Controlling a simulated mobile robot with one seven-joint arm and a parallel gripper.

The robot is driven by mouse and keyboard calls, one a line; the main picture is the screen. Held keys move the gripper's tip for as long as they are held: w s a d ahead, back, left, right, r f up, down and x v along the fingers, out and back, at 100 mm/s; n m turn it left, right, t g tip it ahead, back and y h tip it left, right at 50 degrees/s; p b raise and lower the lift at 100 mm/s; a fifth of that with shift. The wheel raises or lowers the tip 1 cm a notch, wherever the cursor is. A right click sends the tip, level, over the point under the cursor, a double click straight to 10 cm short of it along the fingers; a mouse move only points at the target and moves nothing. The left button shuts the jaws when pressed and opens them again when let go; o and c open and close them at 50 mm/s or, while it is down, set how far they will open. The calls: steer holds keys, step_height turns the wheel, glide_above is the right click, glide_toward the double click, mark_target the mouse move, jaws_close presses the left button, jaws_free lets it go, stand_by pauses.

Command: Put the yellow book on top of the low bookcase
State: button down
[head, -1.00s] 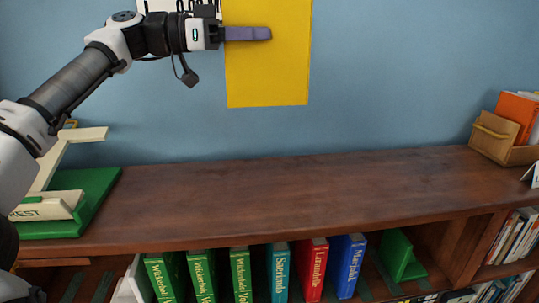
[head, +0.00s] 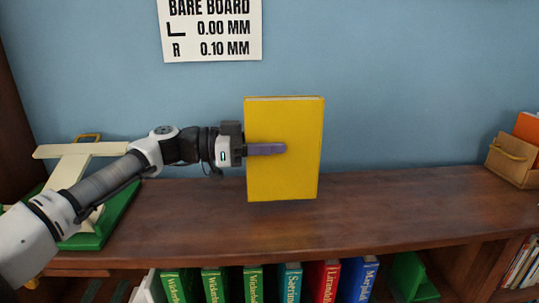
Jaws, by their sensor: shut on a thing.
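The yellow book (head: 290,182) stands upright with its broad cover facing me. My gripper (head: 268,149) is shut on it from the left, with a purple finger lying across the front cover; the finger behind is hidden. The low bookcase (head: 410,206) has a dark wooden top that runs across the picture. The book's lower edge overlaps that top in the view, with a faint dark shadow beneath it. I cannot tell for sure whether the book touches the wood or hangs just above it.
A green and cream balance-like stand (head: 101,222) is on the top at left. A wooden box (head: 508,165) with an orange item is at far right. The top between them is clear. Several books, including a red one (head: 324,282), stand on the shelf below. A sign (head: 211,28) hangs behind.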

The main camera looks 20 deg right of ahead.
mark_target(268, 157)
steer(key=shift+f+p, duration=0.35)
steer(key=shift+f, duration=1.3)
steer(key=c, duration=1)
jaws_free()
steer(key=shift+f, duration=0.1)
steer(key=shift+o, duration=0.2)
steer(key=shift+a+r, duration=0.15)
steer(key=shift+r, duration=0.05)
steer(key=v, duration=1.1)
steer(key=shift+a+p, duration=0.3)
steer(key=shift+a, duration=0.05)
